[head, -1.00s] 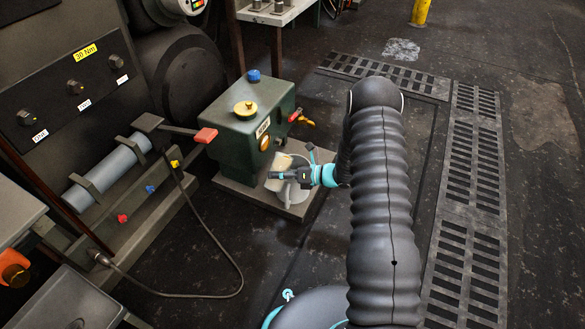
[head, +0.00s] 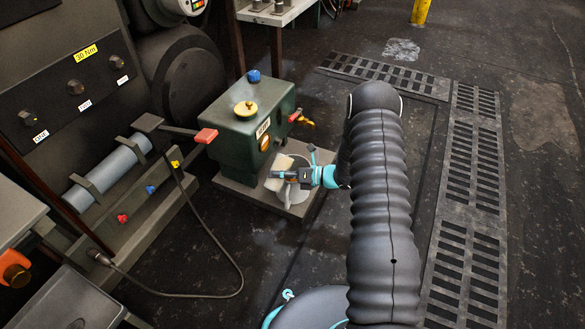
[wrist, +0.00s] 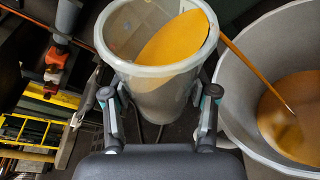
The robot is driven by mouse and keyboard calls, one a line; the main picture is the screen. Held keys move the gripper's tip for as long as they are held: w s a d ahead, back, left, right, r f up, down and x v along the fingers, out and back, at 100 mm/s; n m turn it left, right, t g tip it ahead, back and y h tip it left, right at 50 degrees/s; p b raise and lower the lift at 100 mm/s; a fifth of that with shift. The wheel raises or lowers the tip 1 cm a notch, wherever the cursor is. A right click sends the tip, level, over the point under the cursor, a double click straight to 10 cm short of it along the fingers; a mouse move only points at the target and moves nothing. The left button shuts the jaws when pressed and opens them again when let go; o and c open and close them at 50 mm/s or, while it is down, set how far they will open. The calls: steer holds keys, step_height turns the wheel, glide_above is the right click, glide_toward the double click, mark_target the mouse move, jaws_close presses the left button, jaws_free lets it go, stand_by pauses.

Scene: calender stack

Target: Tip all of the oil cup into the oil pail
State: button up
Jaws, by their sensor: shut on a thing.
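The oil cup (wrist: 150,88) is a pale translucent cup with amber oil inside. My gripper (wrist: 158,94) is shut around its sides. The cup is tilted, its oil lying against the right side of the rim. A thin amber stream runs from that rim down to the right into the oil pail (wrist: 235,95). The grey pail holds a pool of amber oil, partly cut off by the picture edge. In the head view my gripper (head: 289,178) holds the cup (head: 279,163) over the pail (head: 292,194), hiding part of it.
The pail stands on a grey base plate (head: 247,192) beside a green gearbox (head: 232,140) with a yellow cap, a blue cap and a red-handled tap (head: 297,118). A grey machine with a hanging cable is at left. The floor at right is open, with gratings.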

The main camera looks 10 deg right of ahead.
steer(key=shift+s+a+r+m+p, duration=0.15)
steer(key=shift+r+m+p, duration=0.15)
steer(key=shift+r+m, duration=0.15)
stand_by(0.6)
steer(key=shift+f+m+y, duration=0.3)
steer(key=shift+m+y, duration=0.3)
steer(key=shift+m, duration=0.15)
stand_by(0.5)
steer(key=shift+r+m+y, duration=0.4)
steer(key=shift+r+m, duration=0.15)
steer(key=shift+m, duration=0.25)
stand_by(0.6)
steer(key=shift+w+d+f+m+b, duration=0.3)
steer(key=shift+w+d+m, duration=0.2)
steer(key=shift+m, duration=0.3)
stand_by(0.8)
steer(key=shift+w+d+r+m+t+y, duration=0.1)
steer(key=shift+r+m+t+y, duration=0.4)
steer(key=shift+m, duration=0.4)
stand_by(0.6)
steer(key=shift+w+d+f+m, duration=0.15)
steer(key=shift+w+f+m, duration=0.05)
steer(key=shift+m, duration=0.6)
stand_by(0.4)
